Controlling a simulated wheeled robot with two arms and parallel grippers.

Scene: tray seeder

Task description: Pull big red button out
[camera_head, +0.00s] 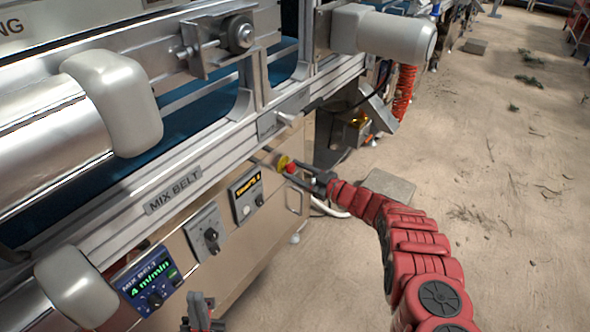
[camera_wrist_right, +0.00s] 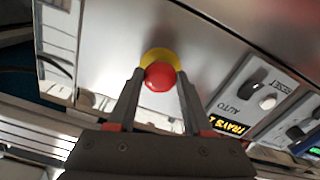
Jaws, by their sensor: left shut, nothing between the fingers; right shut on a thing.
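The big red button (camera_head: 291,168) sits on a yellow round base (camera_head: 281,162) on the machine's front panel. It also shows in the right wrist view (camera_wrist_right: 160,77), in front of its yellow base (camera_wrist_right: 157,57). My right gripper (camera_head: 300,174) has its fingers on either side of the button and is shut on it; it also shows in the right wrist view (camera_wrist_right: 159,82). My left gripper (camera_head: 200,302) is at the bottom of the head view, shut and empty, away from the button. How far the button is out from its base is hard to tell.
The panel carries a display with a white knob (camera_head: 247,195), a rotary switch (camera_head: 207,235) and a blue MIX BELT unit (camera_head: 150,280). A metal handle (camera_head: 297,199) is below the button. The floor (camera_head: 500,180) to the right is mostly open.

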